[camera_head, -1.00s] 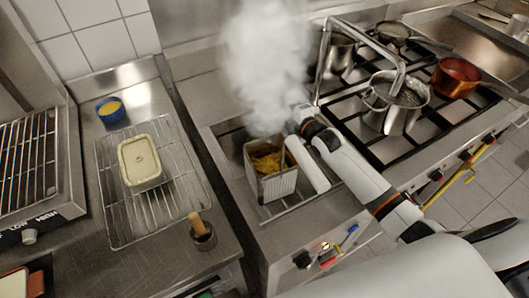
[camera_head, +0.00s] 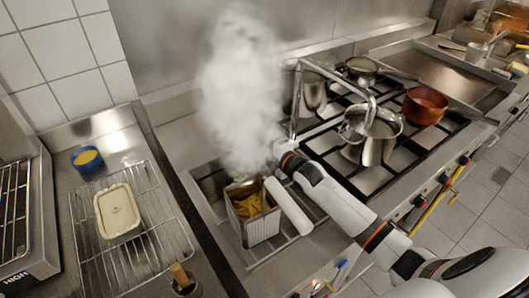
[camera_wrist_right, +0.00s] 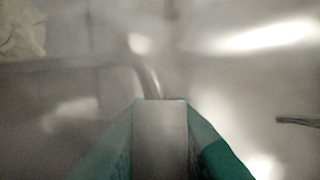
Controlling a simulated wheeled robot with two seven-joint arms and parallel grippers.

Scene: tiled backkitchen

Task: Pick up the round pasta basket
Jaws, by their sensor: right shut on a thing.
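No round basket can be made out in the head view; thick white steam (camera_head: 240,85) covers the back of the pasta cooker. A box-shaped metal basket (camera_head: 262,229) with yellow pasta (camera_head: 250,205) sits upright in the cooker. My right arm (camera_head: 335,201) reaches in from the right, and its hand is hidden in the steam behind this basket. In the right wrist view my right gripper (camera_wrist_right: 161,103) has teal fingers shut on a pale grey piece, perhaps a basket handle. A curved metal bar (camera_wrist_right: 147,78) rises just beyond the fingertips. My left gripper is not in view.
A white cylinder (camera_head: 287,205) lies right of the box-shaped basket. A stove with a steel pot (camera_head: 372,146) and a copper pan (camera_head: 425,107) stands at right. At left are a wire rack (camera_head: 150,244), a cream container (camera_head: 117,211) and a blue cup (camera_head: 88,162).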

